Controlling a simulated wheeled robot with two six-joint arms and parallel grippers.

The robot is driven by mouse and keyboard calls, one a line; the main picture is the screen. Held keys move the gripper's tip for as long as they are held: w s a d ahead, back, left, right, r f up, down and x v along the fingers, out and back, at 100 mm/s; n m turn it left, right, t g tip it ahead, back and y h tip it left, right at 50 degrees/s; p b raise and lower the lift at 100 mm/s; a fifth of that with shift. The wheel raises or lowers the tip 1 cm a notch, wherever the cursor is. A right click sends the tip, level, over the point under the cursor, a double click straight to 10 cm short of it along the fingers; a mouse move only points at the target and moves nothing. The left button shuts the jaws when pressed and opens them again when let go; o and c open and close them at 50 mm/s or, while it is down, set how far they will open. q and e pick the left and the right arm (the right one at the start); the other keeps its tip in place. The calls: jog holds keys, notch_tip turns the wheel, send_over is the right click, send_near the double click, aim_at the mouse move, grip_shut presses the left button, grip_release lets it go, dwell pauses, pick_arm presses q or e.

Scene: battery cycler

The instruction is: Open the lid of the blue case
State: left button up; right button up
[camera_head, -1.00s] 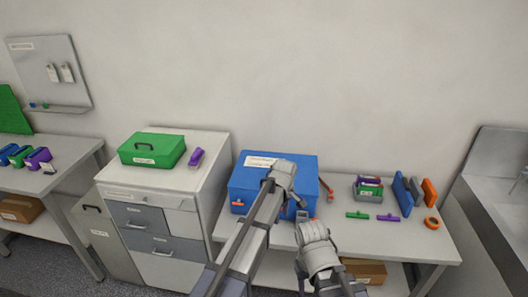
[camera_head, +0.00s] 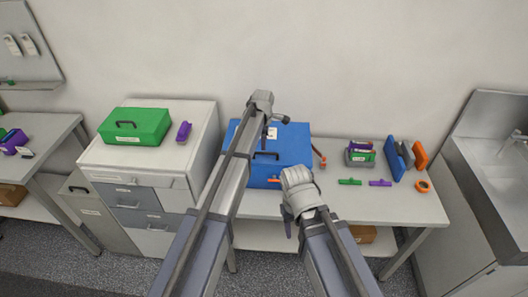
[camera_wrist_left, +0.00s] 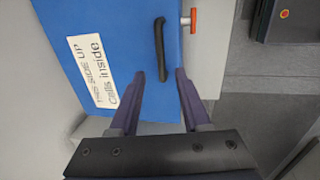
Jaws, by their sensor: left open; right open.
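The blue case (camera_head: 293,140) stands on the white table with its lid shut. A black handle (camera_head: 266,155) and an orange latch (camera_head: 274,181) show on its front. My left gripper (camera_wrist_left: 160,75) is open above the case in the left wrist view. Its fingertips lie either side of the lower end of the handle (camera_wrist_left: 159,45) in that picture; contact cannot be told. A white label (camera_wrist_left: 92,72) lies beside the handle.
A red-ended tool (camera_head: 320,157) lies just right of the case. Small green and purple parts (camera_head: 365,182), an organizer (camera_head: 360,152) and an orange ring (camera_head: 423,186) are further right. A green case (camera_head: 135,125) stands on the cabinet at left. A sink (camera_head: 500,150) is far right.

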aim_at(264, 153)
pick_arm(q)
jog(key=f+b, duration=0.1)
jog(key=f, duration=0.1)
jog(key=f+b, duration=0.2)
jog(key=w+f+b, duration=0.1)
jog(key=f+b, duration=0.1)
jog(key=shift+c, duration=0.2)
grip_shut()
jog(key=shift+r, duration=0.1)
dwell(1.2)
